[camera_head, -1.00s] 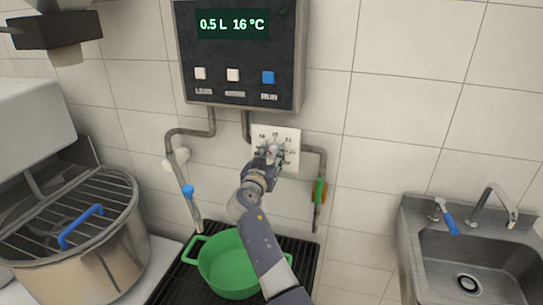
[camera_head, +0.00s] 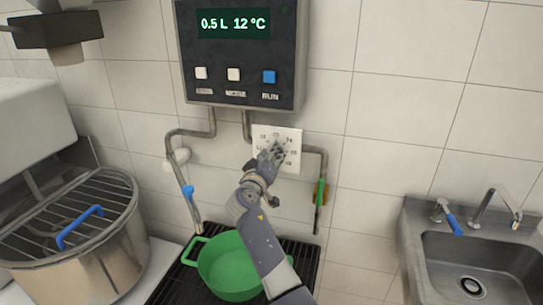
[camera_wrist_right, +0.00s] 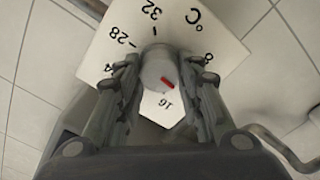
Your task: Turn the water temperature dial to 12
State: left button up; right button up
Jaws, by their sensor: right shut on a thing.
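The water temperature dial is a round grey knob (camera_wrist_right: 157,66) with a red mark, on a white plate (camera_head: 291,150) printed with numbers and °C. In the right wrist view, the red mark points to the lower right, between 16 and 8. My right gripper (camera_head: 272,152) is at the plate, shut on the knob with a finger on each side. It also shows in the right wrist view (camera_wrist_right: 157,84). The fingers hide some of the scale. The dark control box (camera_head: 240,80) above reads "0.5 L 12 °C" on its display (camera_head: 234,24). My left gripper is out of view.
A green pot (camera_head: 228,268) stands on a black grate (camera_head: 180,285) under my right arm. Pipes (camera_head: 323,165) run beside the plate. A steel mixing bowl (camera_head: 105,260) stands at left, a sink (camera_head: 430,245) at right.

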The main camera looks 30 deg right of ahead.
jog(key=shift+d+r+n, duration=0.1)
jog(key=shift+r+n, duration=0.1)
jog(key=shift+n, duration=0.2)
jog(key=o, duration=1)
jog(key=shift+o, duration=0.3)
jog(key=shift+w+d+f, duration=0.1)
jog(key=shift+f, duration=0.05)
jog(key=v, duration=1.2)
